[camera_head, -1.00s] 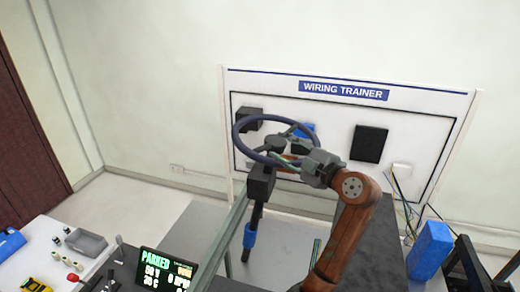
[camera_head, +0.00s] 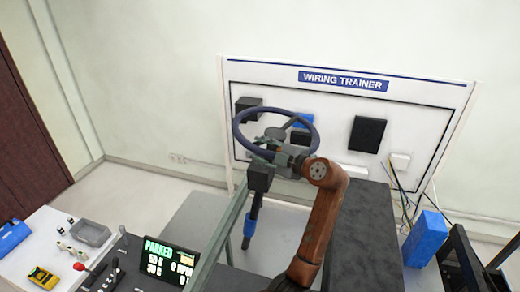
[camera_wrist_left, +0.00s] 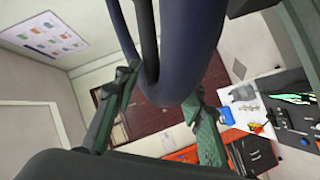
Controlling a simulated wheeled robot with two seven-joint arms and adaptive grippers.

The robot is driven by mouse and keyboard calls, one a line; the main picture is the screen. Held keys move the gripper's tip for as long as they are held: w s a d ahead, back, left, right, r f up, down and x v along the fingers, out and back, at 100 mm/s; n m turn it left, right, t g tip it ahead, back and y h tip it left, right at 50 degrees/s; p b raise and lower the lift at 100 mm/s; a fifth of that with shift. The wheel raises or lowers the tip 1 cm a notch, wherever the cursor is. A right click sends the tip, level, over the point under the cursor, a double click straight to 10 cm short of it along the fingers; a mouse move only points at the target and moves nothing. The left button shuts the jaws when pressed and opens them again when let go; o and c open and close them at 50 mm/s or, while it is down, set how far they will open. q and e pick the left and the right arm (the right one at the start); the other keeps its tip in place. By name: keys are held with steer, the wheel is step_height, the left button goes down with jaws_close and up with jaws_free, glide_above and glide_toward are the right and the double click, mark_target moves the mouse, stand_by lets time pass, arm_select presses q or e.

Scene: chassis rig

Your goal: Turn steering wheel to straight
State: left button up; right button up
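The steering wheel (camera_head: 316,134) is a dark blue ring on a dark column, tilted in front of the wiring board in the head view. My left gripper (camera_head: 268,138) is at the wheel, inside or over the near left part of the ring. In the left wrist view the thick blue rim (camera_wrist_left: 185,50) passes between the two greenish fingers of the gripper (camera_wrist_left: 165,88), which are apart, one on each side. Whether they press on the rim is unclear. My right gripper is not in view.
A white "WIRING TRAINER" board (camera_head: 420,97) stands behind the wheel. A blue block (camera_head: 426,238) stands at right. A green-grey frame bar (camera_head: 228,225) runs beside the column.

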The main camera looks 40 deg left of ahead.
arm_select(q)
steer(key=shift+c, duration=0.4)
jaws_close()
